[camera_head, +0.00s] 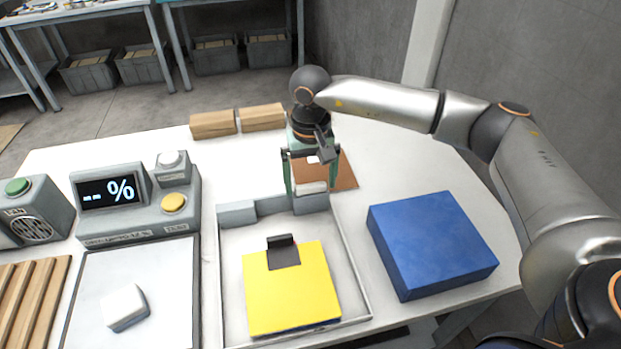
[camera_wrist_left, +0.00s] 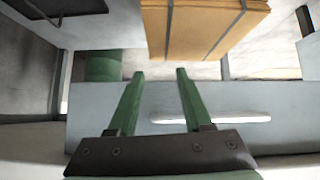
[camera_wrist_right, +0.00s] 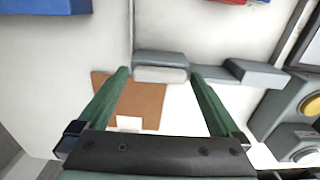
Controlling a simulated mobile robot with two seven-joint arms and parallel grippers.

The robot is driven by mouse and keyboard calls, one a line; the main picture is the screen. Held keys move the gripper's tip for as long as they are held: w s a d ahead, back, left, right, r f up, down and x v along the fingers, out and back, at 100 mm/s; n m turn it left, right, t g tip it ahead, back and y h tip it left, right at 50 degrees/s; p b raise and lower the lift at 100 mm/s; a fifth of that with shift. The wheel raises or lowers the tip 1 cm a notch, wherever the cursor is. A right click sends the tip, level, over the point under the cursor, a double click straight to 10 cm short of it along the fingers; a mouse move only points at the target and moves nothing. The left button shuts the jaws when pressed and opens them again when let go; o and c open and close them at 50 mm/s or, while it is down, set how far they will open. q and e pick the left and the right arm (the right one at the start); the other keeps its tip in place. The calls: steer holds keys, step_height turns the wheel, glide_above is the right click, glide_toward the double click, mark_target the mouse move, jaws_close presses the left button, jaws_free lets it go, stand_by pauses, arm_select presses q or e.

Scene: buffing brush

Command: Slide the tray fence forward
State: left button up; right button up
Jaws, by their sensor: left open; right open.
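The shallow pale tray (camera_head: 232,255) stands on the white table in the head view. A grey stepped fence (camera_head: 266,204) runs along its far edge, with a taller block at its right end. A yellow block (camera_head: 292,290) with a dark tab lies in the tray. My right gripper (camera_head: 311,188) points down over the fence's right end. It is open, with one finger on each side of that end; contact cannot be told. The right wrist view shows the fence (camera_wrist_right: 160,60) between and just beyond the fingertips. My left gripper (camera_wrist_left: 160,74) is open and empty, outside the head view.
A blue block (camera_head: 430,243) stands right of the tray. A scale with display (camera_head: 138,205) and a pad with a white block (camera_head: 123,306) are left. A brown mat (camera_head: 342,172) and wooden blocks (camera_head: 238,121) lie behind. Wooden slats (camera_wrist_left: 200,25) are ahead of my left gripper.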

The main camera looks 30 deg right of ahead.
steer(key=shift+c, duration=0.4)
jaws_close()
stand_by(0.4)
